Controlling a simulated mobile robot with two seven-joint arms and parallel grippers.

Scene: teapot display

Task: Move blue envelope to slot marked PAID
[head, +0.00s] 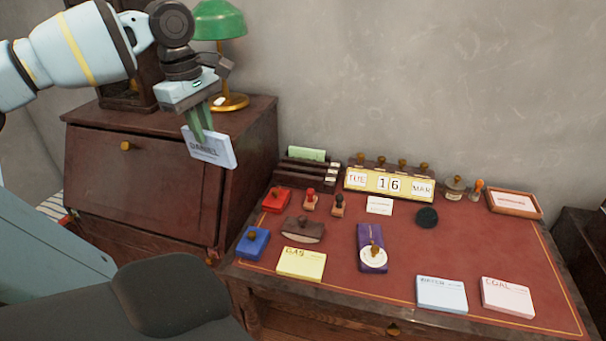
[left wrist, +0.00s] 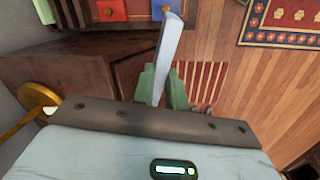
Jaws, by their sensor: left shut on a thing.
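My left gripper (head: 203,130) is shut on a pale blue envelope (head: 211,149) with writing like "DANIEL". It holds the envelope tilted in the air in front of the dark wooden cabinet, left of the desk. In the left wrist view the envelope (left wrist: 167,55) is seen nearly edge-on between the green fingers (left wrist: 162,88). Another light blue envelope (head: 442,294), marked like "WATER", lies at the desk's front. A dark slotted rack (head: 299,171) stands at the back left of the desk with a green item in its rear. Its small white labels are unreadable, so I cannot tell which slot says PAID. My right gripper is not in view.
Stamps (head: 310,200), a red pad (head: 276,199) and a blue pad (head: 253,243) lie near the rack. A calendar (head: 388,185) stands right of it. Yellow (head: 301,263) and pink (head: 507,297) envelopes lie in front. A green lamp (head: 218,20) stands on the cabinet.

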